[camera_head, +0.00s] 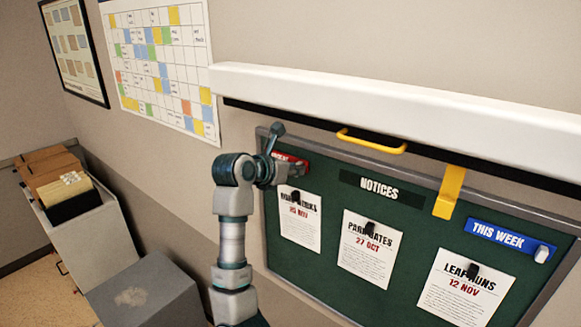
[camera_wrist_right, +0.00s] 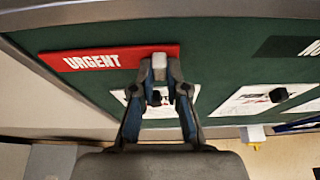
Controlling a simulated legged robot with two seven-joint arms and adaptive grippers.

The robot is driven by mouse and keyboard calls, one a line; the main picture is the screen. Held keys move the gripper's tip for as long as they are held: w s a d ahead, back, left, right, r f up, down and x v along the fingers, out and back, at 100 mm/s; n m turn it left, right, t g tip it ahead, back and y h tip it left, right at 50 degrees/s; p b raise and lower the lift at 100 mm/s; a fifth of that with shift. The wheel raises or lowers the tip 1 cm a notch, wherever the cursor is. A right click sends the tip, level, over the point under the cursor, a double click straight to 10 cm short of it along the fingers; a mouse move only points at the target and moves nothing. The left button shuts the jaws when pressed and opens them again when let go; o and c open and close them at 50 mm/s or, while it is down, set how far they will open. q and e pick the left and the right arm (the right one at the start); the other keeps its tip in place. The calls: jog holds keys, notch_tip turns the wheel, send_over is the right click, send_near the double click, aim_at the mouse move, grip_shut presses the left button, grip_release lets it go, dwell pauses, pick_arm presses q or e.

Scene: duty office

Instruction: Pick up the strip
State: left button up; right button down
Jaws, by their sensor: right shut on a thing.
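A red strip marked URGENT (camera_wrist_right: 95,60) lies against the green notice board (camera_wrist_right: 225,60) near its top left corner. In the head view the red strip (camera_head: 302,163) is mostly hidden behind my right gripper (camera_head: 279,160). In the right wrist view my right gripper (camera_wrist_right: 160,78) is shut on the white knob (camera_wrist_right: 159,61) at the strip's right end. A blue THIS WEEK strip (camera_head: 497,234) with a white knob (camera_head: 541,254) is on the board's right side. My left gripper is not in view.
Three clipped papers, including the PARK DATES notice (camera_head: 366,248), hang below the black NOTICES label (camera_head: 381,189). A white ledge (camera_head: 400,112) juts out above the board, with a yellow handle (camera_head: 371,142) and yellow hook (camera_head: 449,192) beneath. Grey cabinets (camera_head: 150,295) stand at lower left.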

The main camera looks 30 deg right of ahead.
jog(key=r+b+v, duration=0.1)
jog(key=b+v, duration=0.1)
jog(key=v, duration=1.4)
jog(key=shift+d+r, duration=0.3)
jog(key=shift+d, duration=0.05)
jog(key=shift+w+d, duration=0.1)
jog(key=shift+d, duration=0.05)
